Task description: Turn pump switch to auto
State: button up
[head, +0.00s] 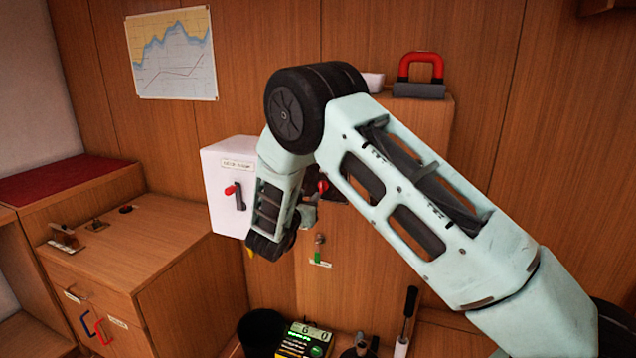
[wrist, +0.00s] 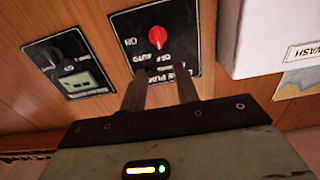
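The pump switch is a red knob (wrist: 157,38) on a black panel (wrist: 181,18) in the wrist view. ON, OFF and AUTO markings show around it; I cannot tell which one it points at. In the head view the red knob (head: 323,185) shows just right of my wrist, its panel mostly hidden by my arm. My gripper (wrist: 162,75) has its two fingers apart with nothing between them. The fingertips overlap the panel's lower edge in the wrist view, below the knob and apart from it.
A second black panel (wrist: 80,84) with a dark knob is left of the switch in the wrist view. A white box (wrist: 262,35) stands out on the right; in the head view this box (head: 215,165) carries a red-tipped lever. A green-lit device (head: 305,340) sits below.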

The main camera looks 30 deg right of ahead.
aim_at(321, 183)
jog(key=p+x, duration=0.2)
jog(key=x, duration=0.7)
jog(key=shift+w+d, duration=0.1)
jog(key=shift+c, duration=0.3)
grip_shut()
